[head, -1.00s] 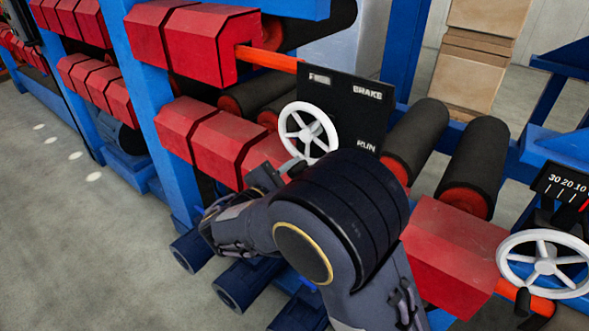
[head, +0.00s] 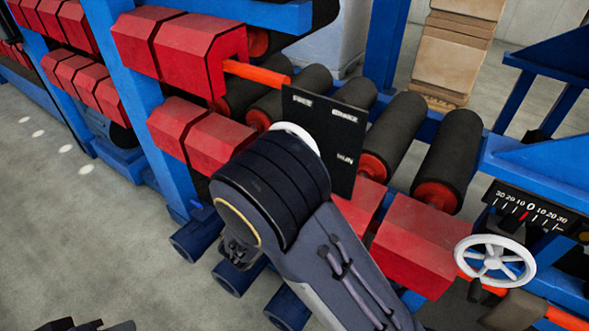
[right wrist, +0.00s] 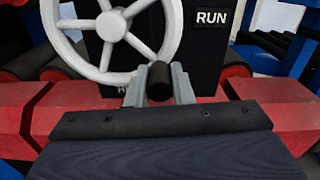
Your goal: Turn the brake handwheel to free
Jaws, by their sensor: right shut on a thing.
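The brake handwheel is white and spoked. In the right wrist view the brake handwheel (right wrist: 112,28) fills the upper left, in front of a black panel. My right gripper (right wrist: 159,84) has its grey fingers on either side of a short black handle (right wrist: 160,82) at the wheel's lower right and is shut on it. In the head view my right arm hides the gripper and most of the wheel; only a strip of white rim shows. The black panel (head: 325,138) carries the labels FREE, BRAKE and RUN. My left gripper is not clearly seen.
Red blocks (head: 425,247) line the machine's front below the panel. Dark rollers (head: 447,160) lie behind. A second white handwheel (head: 495,262) stands at the right under a numbered scale (head: 535,210). The grey floor (head: 70,235) at left is clear.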

